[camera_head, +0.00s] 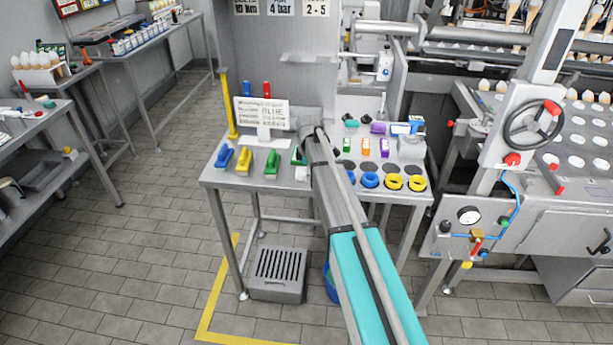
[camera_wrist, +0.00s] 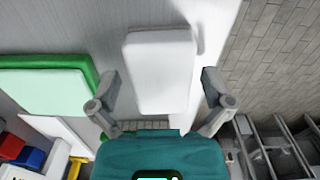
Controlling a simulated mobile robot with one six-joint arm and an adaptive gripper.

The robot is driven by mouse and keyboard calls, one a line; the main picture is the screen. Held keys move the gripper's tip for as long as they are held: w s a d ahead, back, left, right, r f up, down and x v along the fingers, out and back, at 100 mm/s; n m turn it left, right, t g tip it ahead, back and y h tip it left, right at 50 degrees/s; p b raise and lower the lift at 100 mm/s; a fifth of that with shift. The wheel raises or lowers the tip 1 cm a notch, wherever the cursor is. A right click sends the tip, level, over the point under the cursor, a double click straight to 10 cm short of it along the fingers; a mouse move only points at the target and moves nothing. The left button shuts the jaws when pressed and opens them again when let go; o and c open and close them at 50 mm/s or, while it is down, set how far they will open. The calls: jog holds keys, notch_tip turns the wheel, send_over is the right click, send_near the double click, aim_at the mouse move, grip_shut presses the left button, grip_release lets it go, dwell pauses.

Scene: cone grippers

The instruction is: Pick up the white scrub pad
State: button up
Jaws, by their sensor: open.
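The white scrub pad (camera_wrist: 160,62) is a pale rounded block on the metal table top, in the upper middle of the wrist view. My gripper (camera_wrist: 161,78) is open, with one finger on each side of the pad's near part and nothing clamped between them. Whether the fingers touch the pad cannot be told. In the head view a small white piece, likely the pad (camera_head: 302,174), shows beside my arm. My arm hides the gripper's fingers there.
A green-edged pad (camera_wrist: 45,82) lies left of the white one. Blue (camera_head: 224,157), yellow (camera_head: 243,161) and green (camera_head: 272,162) handled brushes stand along the table's left part (camera_head: 225,178). A sign stand (camera_head: 262,115) is behind. The table edge and tiled floor (camera_wrist: 275,50) are right in the wrist view.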

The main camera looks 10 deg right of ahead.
jog(key=c, duration=0.8)
jog(key=shift+r, duration=0.2)
notch_tip(320, 180, up, 2)
jog(key=shift+p, duration=1.2)
jog(key=shift+s+a+r+p, duration=0.15)
jog(key=shift+s+r+p, duration=1.6)
jog(key=shift+s, duration=0.6)
jog(key=shift+s+a+r+p, duration=0.1)
jog(key=shift+s+r+p, duration=1.7)
jog(key=shift+s, duration=0.5)
jog(key=shift+s+a+r+p, duration=0.15)
jog(key=shift+s+r+p, duration=1.6)
jog(key=shift+s, duration=0.6)
